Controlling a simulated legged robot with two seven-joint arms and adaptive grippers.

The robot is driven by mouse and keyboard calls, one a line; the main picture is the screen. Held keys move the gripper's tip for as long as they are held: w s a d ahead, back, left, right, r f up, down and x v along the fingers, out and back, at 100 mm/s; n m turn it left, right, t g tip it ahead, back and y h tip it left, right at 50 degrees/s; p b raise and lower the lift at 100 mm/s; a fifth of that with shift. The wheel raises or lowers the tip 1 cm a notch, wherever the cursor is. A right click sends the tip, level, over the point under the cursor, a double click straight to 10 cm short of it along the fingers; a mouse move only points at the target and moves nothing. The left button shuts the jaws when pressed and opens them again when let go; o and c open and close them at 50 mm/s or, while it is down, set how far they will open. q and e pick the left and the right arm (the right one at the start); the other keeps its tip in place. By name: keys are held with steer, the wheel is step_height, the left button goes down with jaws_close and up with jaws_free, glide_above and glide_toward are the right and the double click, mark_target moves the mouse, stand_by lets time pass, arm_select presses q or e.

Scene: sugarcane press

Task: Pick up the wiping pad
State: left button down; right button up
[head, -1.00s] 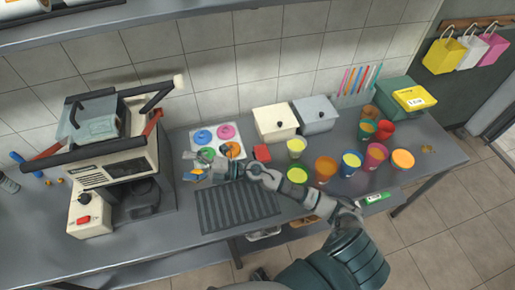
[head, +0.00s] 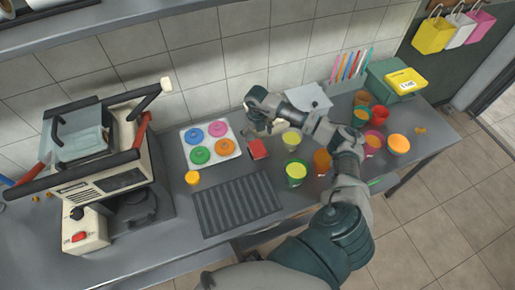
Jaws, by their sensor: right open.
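A small red block-like pad (head: 258,149), which looks like the wiping pad, lies on the grey counter just right of the white tray. My right gripper (head: 257,128) is above and just behind it, pointing down. It is open and holds nothing that I can see; its fingertips are small and partly hidden by the hand. The pad is in plain view and appears apart from the fingers. My left gripper is not in view.
A white tray (head: 183,136) with several coloured lids stands left of the pad. A dark ribbed mat (head: 237,205) lies in front. A small orange-yellow cup (head: 192,178) stands near the tray. Several coloured cups (head: 296,172) stand to the right. The press machine (head: 100,165) is at left.

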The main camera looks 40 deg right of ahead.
glide_above(258, 147)
steer(key=a, duration=0.1)
step_height(258, 147, down, 5)
steer(key=shift+s+r, duration=0.1)
steer(key=f, duration=0.3)
steer(key=f+p, duration=0.1)
steer(key=f, duration=0.1)
steer(key=shift+d+f, duration=0.1)
steer(key=shift+d, duration=0.3)
steer(key=c, duration=1)
